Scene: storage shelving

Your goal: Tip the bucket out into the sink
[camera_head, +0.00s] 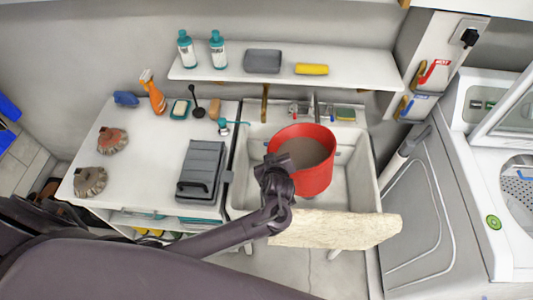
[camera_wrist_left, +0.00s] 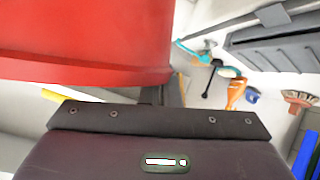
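A red bucket (camera_head: 317,178) with grey-brown contents is over the white sink (camera_head: 358,180), looking close to upright. I cannot tell whether its base touches the basin. My left gripper (camera_head: 273,165) is at the bucket's left rim and appears shut on it; its fingertips are mostly hidden. In the left wrist view, the bucket (camera_wrist_left: 80,45) fills the upper left, close against the gripper (camera_wrist_left: 165,92). My right gripper is not in view.
A counter (camera_head: 140,165) left of the sink holds a grey case (camera_head: 201,170), brushes and an orange spray bottle (camera_head: 154,95). A shelf (camera_head: 350,78) with bottles is above the sink.

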